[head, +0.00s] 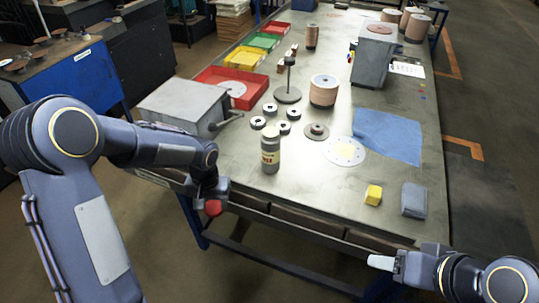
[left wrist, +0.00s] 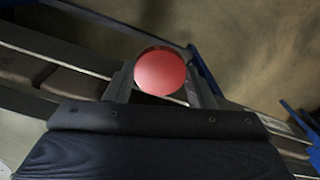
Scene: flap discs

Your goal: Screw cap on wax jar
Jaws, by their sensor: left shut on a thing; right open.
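A grey-green wax jar (head: 270,155) with a pale label and a yellowish open top stands upright on the table near its front edge. The red cap (head: 213,208) is held by my left gripper (head: 212,198), in front of the table edge and to the left of the jar, apart from it. In the left wrist view the round red cap (left wrist: 160,72) sits between the two fingers of my left gripper (left wrist: 162,88). My right gripper (head: 385,262) is at the lower right, in front of the table, open and away from the jar; its fingers show only small.
Behind the jar are several dark rings (head: 270,131) and a disc stand (head: 288,95). A grey box with a lever (head: 185,105) stands left of the jar. A white disc (head: 343,151), blue cloth (head: 390,135), yellow block (head: 373,194) and grey block (head: 414,200) lie right.

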